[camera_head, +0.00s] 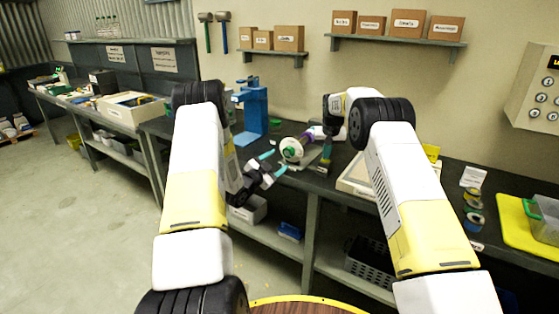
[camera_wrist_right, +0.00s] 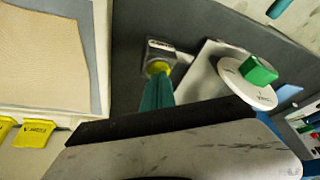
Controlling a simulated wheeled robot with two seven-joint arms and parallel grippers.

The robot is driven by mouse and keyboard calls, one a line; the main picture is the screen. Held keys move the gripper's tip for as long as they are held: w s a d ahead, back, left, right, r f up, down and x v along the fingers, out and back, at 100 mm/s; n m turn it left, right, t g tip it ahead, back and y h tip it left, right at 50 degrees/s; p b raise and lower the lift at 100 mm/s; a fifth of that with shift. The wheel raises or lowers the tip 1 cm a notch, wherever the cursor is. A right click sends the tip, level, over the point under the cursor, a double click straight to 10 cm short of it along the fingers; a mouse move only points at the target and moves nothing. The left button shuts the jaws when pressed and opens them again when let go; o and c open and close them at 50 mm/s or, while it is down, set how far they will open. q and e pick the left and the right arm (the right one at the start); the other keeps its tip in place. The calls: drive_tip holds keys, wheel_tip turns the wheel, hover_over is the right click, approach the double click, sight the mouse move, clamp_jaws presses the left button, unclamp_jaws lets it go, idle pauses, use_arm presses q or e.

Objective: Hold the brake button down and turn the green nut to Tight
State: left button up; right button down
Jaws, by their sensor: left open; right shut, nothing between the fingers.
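The green nut (camera_wrist_right: 258,72) sits on a white disc (camera_wrist_right: 232,80) on the front of the machine. In the head view the nut (camera_head: 290,152) and its disc are small. A round yellow button (camera_wrist_right: 158,68), apparently the brake button, sits on a small metal block beside the disc. My right gripper (camera_wrist_right: 158,80) is shut and empty, its teal fingertips pointing down at the button, touching or just above it; I cannot tell if it is pressed. My left gripper (camera_head: 273,163) is open and empty, its teal fingers just left of the nut, apart from it. No Tight mark is readable.
A blue press (camera_head: 254,110) stands on the bench behind my left gripper. A shallow wooden-framed tray (camera_head: 356,178) lies right of the machine. Tape rolls (camera_head: 472,210) and a yellow board (camera_head: 513,222) are further right. Shelves with boxes hang above.

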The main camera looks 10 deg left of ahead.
drive_tip(key=shift+f, duration=0.1)
idle(0.3)
wheel_tip(320, 180, up, 8)
idle(0.9)
